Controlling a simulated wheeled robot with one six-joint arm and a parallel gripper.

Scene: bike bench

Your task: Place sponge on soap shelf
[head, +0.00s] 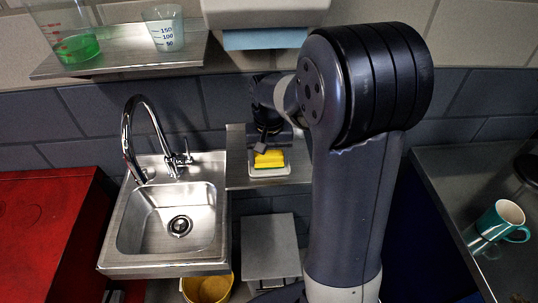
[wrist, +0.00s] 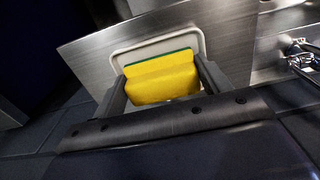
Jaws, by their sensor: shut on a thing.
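The yellow sponge (head: 269,158) with a green layer is at the metal soap shelf (head: 238,165) right of the sink. In the wrist view the sponge (wrist: 162,80) sits between the two fingers of my gripper (wrist: 163,88), which is shut on it. A white dish (wrist: 190,37) on the shelf (wrist: 235,35) lies behind the sponge. In the head view the sponge appears over this dish (head: 284,171). I cannot tell whether the sponge touches the dish. My arm hides the shelf's right side in the head view.
A steel sink (head: 147,232) with a curved tap (head: 128,130) stands left of the shelf. An upper shelf (head: 120,60) holds measuring cups. A paper towel dispenser (head: 265,12) hangs above. A yellow bucket (head: 208,288) is below, and a teal mug (head: 497,222) is at the right.

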